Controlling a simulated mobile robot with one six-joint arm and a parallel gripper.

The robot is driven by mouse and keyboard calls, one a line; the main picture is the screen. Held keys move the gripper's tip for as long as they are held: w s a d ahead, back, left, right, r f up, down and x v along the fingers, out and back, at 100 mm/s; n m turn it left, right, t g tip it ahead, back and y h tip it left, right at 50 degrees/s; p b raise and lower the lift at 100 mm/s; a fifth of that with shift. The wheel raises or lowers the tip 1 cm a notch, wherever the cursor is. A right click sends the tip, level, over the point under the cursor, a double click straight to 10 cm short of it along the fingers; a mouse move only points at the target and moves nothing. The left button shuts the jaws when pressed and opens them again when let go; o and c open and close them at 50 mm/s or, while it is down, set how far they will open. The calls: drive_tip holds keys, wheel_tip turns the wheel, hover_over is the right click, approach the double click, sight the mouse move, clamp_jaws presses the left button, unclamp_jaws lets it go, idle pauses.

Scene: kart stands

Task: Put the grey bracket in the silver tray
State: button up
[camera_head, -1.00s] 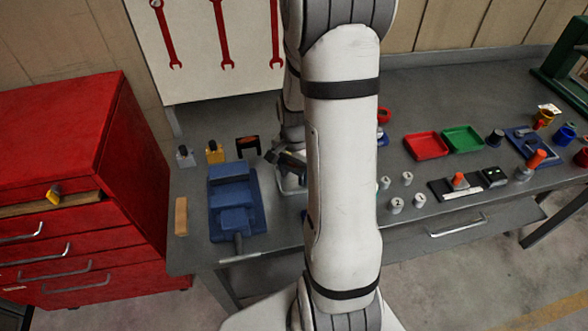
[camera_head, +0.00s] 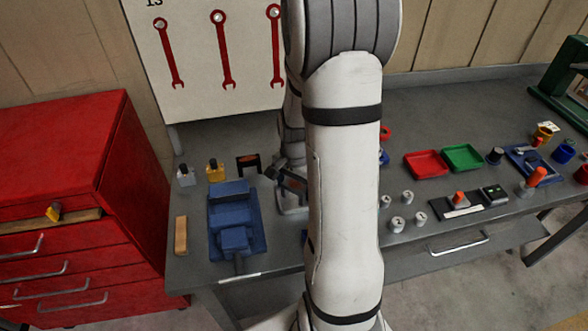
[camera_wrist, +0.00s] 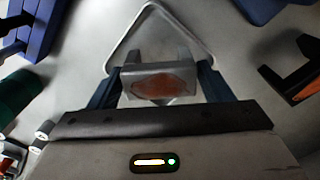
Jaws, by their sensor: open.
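The grey bracket (camera_wrist: 172,70), with an orange-brown patch on its face, sits between my gripper's two fingers in the wrist view. My gripper (camera_wrist: 158,82) is open around it, one finger on each side. The silver tray (camera_wrist: 205,45) shows as a pale rim around and beyond the bracket. The bracket appears inside the rim, but its underside contact is hidden. In the head view my gripper (camera_head: 290,183) is over the tray (camera_head: 292,209), partly hidden by my arm.
A black bracket (camera_head: 248,164) with an orange patch stands left of the tray, also in the wrist view (camera_wrist: 292,68). A blue vise-like block (camera_head: 236,215) lies nearby. Red (camera_head: 426,164) and green (camera_head: 462,158) trays and several grey weights (camera_head: 397,224) are to the right.

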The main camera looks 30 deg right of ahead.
sight(295, 185)
wheel_tip(295, 185, up, 10)
drive_tip(key=shift+r, duration=0.2)
drive_tip(key=s+a+r+n+t, duration=0.3)
drive_tip(key=s+a+r+n, duration=0.5)
drive_tip(key=s+a+n, duration=0.4)
drive_tip(key=shift+s+a+r, duration=0.3)
drive_tip(key=shift+s+a, duration=0.05)
drive_tip(key=shift+c, duration=0.4)
